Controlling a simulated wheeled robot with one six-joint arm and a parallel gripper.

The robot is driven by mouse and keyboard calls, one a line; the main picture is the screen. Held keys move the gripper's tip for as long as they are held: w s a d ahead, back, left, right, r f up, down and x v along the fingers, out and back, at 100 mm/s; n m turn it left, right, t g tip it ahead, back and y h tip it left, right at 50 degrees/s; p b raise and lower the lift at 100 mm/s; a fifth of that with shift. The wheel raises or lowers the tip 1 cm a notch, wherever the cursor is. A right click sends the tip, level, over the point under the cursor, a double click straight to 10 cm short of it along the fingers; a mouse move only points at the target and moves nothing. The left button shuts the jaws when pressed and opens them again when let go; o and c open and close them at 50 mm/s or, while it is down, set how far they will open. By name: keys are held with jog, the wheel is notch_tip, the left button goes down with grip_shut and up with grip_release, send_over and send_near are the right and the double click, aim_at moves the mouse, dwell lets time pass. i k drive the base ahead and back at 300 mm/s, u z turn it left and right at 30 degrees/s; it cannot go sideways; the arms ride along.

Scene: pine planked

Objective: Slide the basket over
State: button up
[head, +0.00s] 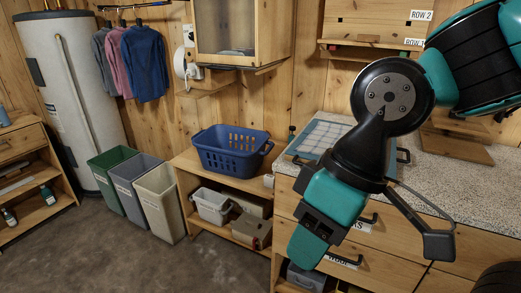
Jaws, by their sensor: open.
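The blue plastic basket (230,150) has slotted sides and two end handles. It stands upright on the top of a low wooden shelf unit (187,160), and it looks empty from here. My gripper (308,248) is at the end of my teal and black arm, right of the basket and nearer to me, in front of the drawer fronts. It is open, holds nothing and is apart from the basket. Its fingertips are hard to make out from this angle.
A speckled worktop (460,185) carries a blue-and-white tray (322,137) right of the basket. A wall cabinet (228,30) hangs above the basket. A grey bin (140,172) stands among others to the left. A white tub (211,205) sits on the lower shelf.

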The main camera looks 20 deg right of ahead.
aim_at(212, 144)
jog(key=u, duration=1.3)
jog(key=i, duration=3)
jog(key=z, duration=3.85)
